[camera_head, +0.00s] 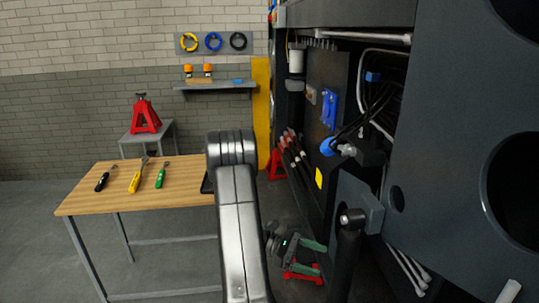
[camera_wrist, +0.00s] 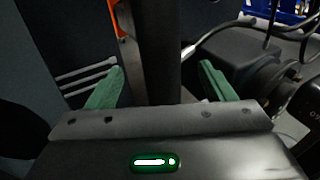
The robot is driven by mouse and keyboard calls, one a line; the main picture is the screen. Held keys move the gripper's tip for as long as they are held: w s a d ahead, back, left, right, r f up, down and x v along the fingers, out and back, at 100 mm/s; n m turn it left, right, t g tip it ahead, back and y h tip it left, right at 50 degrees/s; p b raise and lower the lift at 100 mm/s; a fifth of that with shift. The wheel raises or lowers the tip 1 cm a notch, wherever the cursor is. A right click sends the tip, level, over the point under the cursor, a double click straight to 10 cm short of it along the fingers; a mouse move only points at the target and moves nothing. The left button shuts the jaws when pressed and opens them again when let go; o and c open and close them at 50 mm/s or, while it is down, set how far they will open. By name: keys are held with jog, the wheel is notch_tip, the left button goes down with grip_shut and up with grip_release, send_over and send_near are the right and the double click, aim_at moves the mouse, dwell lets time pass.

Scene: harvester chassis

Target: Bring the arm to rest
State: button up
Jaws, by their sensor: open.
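My gripper (camera_head: 317,257) is low beside the chassis, right of the workbench, with its green fingers apart. It also shows in the wrist view (camera_wrist: 161,84), open, with nothing clamped. A dark upright post (camera_wrist: 160,50) stands in line with the gap between the fingers; I cannot tell how far beyond them it is. My silver arm link rises in the lower middle of the head view and hides part of the bench's right end.
The harvester chassis (camera_head: 455,130) fills the right, with hoses and a dark post (camera_head: 347,255) near my gripper. A red jack stand (camera_head: 277,165) is behind. Floor at lower left is clear except for bench legs.

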aim_at(350, 271)
jog(key=p+x, duration=0.1)
jog(key=x, duration=0.9)
jog(key=shift+s+d, duration=0.1)
jog(key=shift+d, duration=0.05)
jog(key=shift+s, duration=0.1)
